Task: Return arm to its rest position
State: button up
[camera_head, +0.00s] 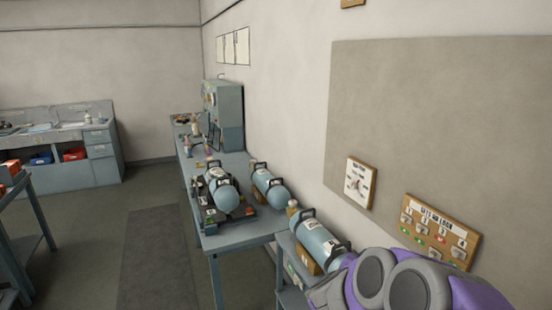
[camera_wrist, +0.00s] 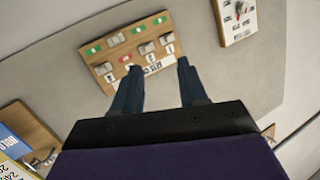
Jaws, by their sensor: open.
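My gripper (camera_wrist: 157,82) shows in the wrist view, with its two blue-grey fingers spread apart and nothing between them. Past the fingertips is a wooden tally board (camera_wrist: 130,52) with grey clips and red and green marks, mounted on a grey wall panel. The same board (camera_head: 439,232) is at the right in the head view. My purple and grey arm (camera_head: 405,285) fills the lower right corner of the head view. Its gripper is not visible there. I cannot tell whether the fingertips touch the board.
A blue-grey bench (camera_head: 243,232) along the wall holds light-blue cylinders (camera_head: 269,185). Another cylinder (camera_head: 318,240) sits on a lower stand beside my arm. A dial board (camera_head: 359,183) hangs left of the tally board. Open floor (camera_head: 155,250) lies left of the bench.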

jog(key=a+r+n+t+y+b, duration=0.15)
jog(key=a+n+y, duration=0.35)
jog(key=a+y, duration=0.65)
jog(key=s+a+f+n+g+y, duration=0.3)
jog(key=s+a+n+g, duration=0.1)
jog(key=s+a, duration=0.6)
jog(key=s+d+f+g+h+b, duration=0.1)
jog(key=s+d+g, duration=0.1)
jog(key=s, duration=0.8)
jog(key=s+d+f+n+g+h+b, duration=0.1)
jog(key=s+g, duration=0.4)
jog(key=s, duration=0.6)
jog(key=s+d+f+n+g+h+b, duration=0.1)
jog(key=s+d+f+g, duration=0.2)
jog(key=s, duration=0.8)
jog(key=shift+d, duration=1)
